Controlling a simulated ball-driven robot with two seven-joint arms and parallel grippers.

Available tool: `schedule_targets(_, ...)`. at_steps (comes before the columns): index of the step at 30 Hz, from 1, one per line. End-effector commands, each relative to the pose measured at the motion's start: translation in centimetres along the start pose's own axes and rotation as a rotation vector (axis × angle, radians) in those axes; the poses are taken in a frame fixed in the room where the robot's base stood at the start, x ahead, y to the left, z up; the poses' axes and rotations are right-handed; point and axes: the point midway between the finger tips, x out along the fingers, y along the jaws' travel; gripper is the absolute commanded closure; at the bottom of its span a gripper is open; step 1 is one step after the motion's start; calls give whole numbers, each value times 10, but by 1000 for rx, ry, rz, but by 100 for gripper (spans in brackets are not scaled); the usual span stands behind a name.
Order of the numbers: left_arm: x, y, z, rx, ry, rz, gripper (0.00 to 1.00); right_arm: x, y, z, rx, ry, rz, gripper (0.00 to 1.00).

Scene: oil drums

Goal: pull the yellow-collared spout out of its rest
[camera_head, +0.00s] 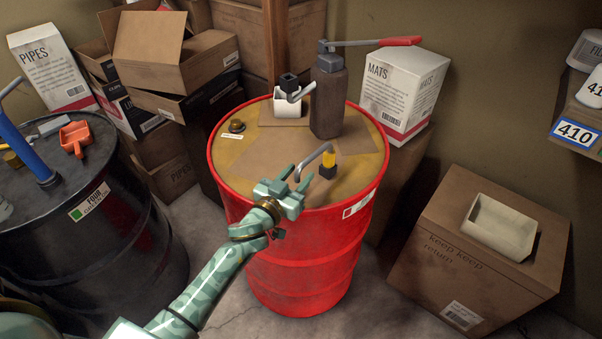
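The yellow-collared spout (328,158) stands on top of the red drum (308,258), near its front edge. Its bent grey tube leans down to the left from the yellow collar. Its lower end sits in a small dark rest (327,172). My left gripper (297,178) is at the drum's front rim, just left of the spout, with its fingers apart and nothing seen between them. The fingers are close to the tube's lower left end; I cannot tell whether they touch it. My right gripper is not in view.
A dark pump bottle (328,100) with a red-handled lever and a white cup (288,103) stand behind on the drum. A black drum (88,220) with a blue tool is at left. A cardboard box (470,250) is at right.

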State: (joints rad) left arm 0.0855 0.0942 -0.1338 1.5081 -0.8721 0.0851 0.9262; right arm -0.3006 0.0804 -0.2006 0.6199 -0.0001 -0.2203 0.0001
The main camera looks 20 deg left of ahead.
Motion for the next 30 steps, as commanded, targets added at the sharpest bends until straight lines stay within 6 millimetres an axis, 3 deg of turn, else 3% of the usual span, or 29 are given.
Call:
schedule_targets(6,19,1,1,-1,-1,1,60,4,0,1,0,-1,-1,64)
schedule_targets(14,21,0,0,-1,-1,0,60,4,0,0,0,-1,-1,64)
schedule_targets(15,21,0,0,-1,-1,0,63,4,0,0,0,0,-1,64)
schedule_targets(19,21,0,0,0,-1,0,99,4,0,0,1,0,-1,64)
schedule_targets(22,20,0,0,0,-1,0,100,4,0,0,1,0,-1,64)
schedule_targets(23,20,0,0,-1,-1,1,94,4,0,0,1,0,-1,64)
schedule_targets(24,20,0,0,-1,-1,1,100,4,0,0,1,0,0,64)
schedule_targets(30,20,0,-2,-1,0,1,100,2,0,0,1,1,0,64)
